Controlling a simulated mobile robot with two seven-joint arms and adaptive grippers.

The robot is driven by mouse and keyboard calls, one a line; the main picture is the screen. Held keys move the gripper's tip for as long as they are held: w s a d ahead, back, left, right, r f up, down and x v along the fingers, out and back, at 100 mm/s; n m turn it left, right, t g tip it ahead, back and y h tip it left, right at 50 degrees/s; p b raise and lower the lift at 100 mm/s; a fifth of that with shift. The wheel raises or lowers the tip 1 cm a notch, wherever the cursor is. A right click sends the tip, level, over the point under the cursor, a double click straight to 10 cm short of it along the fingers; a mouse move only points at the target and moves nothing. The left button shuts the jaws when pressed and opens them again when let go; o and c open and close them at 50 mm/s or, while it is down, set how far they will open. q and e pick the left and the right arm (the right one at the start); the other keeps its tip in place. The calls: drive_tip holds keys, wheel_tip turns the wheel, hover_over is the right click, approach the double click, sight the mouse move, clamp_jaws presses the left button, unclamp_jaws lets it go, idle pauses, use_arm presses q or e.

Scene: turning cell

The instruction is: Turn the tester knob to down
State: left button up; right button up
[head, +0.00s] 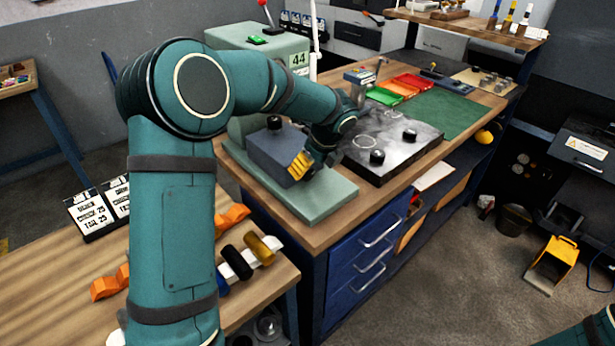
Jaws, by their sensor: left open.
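The tester appears to be the pale green machine with a flat green base (312,205) on the wooden bench. A blue-grey block (270,152) stands on the base, with a black knob (274,122) on top. My left arm reaches across from the left and hides part of the machine. My left gripper (308,165) is at the block's right side, open, with yellow ribbed parts near its tips. I cannot tell whether it touches the block. I cannot make out which way any knob points. My right gripper is out of view.
A black plate (392,146) with two black knobs lies right of the base. Behind it are red, orange and green trays (398,88) and a green mat (440,113). A lower wooden table (60,270) at left holds orange blocks.

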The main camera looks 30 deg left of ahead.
sight(307, 174)
use_arm(q)
drive_tip(key=shift+b+x, duration=0.3)
drive_tip(key=shift+x, duration=1.85)
drive_tip(key=c, duration=1.3)
